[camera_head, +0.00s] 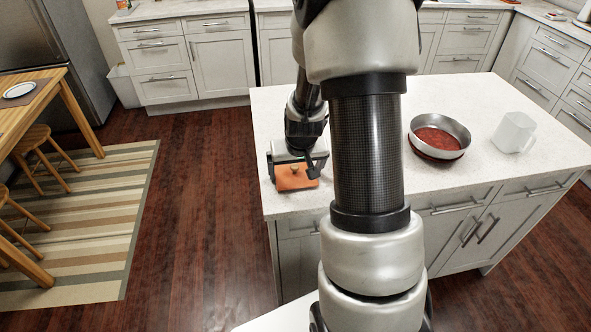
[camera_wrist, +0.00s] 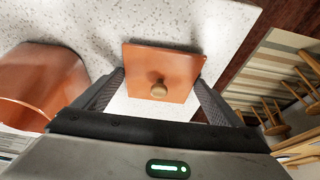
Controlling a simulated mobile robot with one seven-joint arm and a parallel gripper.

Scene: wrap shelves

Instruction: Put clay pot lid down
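The clay pot lid is a flat, square orange piece with a small round tan knob. In the head view the lid (camera_head: 297,182) shows at the left end of the island, below my gripper (camera_head: 296,170). In the wrist view the lid (camera_wrist: 160,62) lies between the two fingers of my gripper (camera_wrist: 160,78), which meet its left and right edges. I cannot tell whether its underside touches the counter. The large orange-brown clay pot (camera_wrist: 45,75) stands to the left in the wrist view. My arm appears to hide it in the head view.
The island's speckled white counter (camera_head: 475,95) has free room around the lid. A round metal pan with red contents (camera_head: 438,137) and a white pitcher (camera_head: 514,133) stand to the right. The counter's left edge is close to the lid, with the wooden floor beyond.

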